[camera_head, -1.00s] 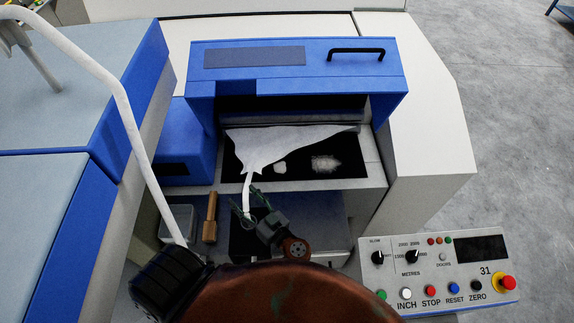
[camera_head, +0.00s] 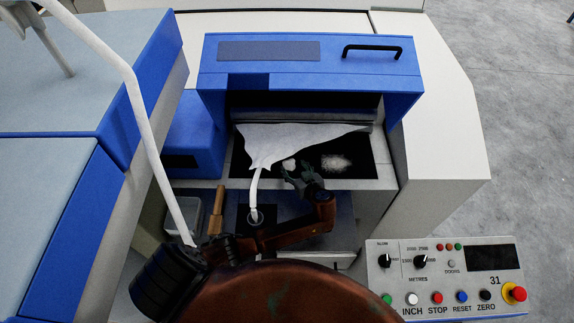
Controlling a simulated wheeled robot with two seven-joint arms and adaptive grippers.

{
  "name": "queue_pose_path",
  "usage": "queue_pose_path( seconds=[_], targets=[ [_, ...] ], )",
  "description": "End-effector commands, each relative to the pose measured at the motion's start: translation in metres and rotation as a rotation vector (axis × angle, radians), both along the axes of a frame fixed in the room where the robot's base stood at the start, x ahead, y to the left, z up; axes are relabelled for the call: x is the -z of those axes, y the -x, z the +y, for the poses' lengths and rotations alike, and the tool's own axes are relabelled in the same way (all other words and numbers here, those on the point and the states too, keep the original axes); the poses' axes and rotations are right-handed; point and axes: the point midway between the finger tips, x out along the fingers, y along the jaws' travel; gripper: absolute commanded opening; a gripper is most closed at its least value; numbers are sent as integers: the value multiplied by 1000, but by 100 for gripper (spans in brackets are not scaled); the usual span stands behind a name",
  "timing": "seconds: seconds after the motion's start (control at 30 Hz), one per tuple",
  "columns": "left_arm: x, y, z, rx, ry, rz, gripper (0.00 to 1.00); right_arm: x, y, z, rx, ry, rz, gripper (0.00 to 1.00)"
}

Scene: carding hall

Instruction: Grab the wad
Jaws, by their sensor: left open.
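A small compact white wad (camera_head: 289,164) lies on the dark bed under the raised blue hood. A thinner, looser patch of white fluff (camera_head: 335,163) lies to its right. My left gripper (camera_head: 292,171) is open, with its fingers right by the near side of the wad and partly in front of it. I cannot tell whether they touch it. Nothing shows between the fingers as gripped. A white sheet of web (camera_head: 290,141) hangs behind the wad and narrows into a strand going down at the left. My right gripper is not in view.
The blue hood (camera_head: 310,64) with a black handle overhangs the bed. The white strand (camera_head: 254,192) runs down into a round opening left of my arm. A wooden-handled tool (camera_head: 217,210) and a clear bin (camera_head: 182,217) stand at left. A button panel (camera_head: 450,275) is at lower right.

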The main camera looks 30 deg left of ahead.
Motion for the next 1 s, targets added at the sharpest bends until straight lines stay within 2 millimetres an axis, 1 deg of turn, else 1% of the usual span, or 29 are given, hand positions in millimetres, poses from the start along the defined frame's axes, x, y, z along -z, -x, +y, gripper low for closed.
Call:
queue_pose_path(
  seconds=[0.17,0.43,0.6,0.77,1.0],
  targets=[
    [7,-10,14,-1,-3,0,55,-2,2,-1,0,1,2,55],
    [28,-31,38,-3,-4,-1,55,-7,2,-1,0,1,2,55],
    [33,-35,44,-1,-1,0,55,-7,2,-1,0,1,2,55],
    [34,-35,44,0,0,-1,55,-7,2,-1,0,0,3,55],
    [34,-35,44,-1,-1,-1,39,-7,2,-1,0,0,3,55]
  ],
)
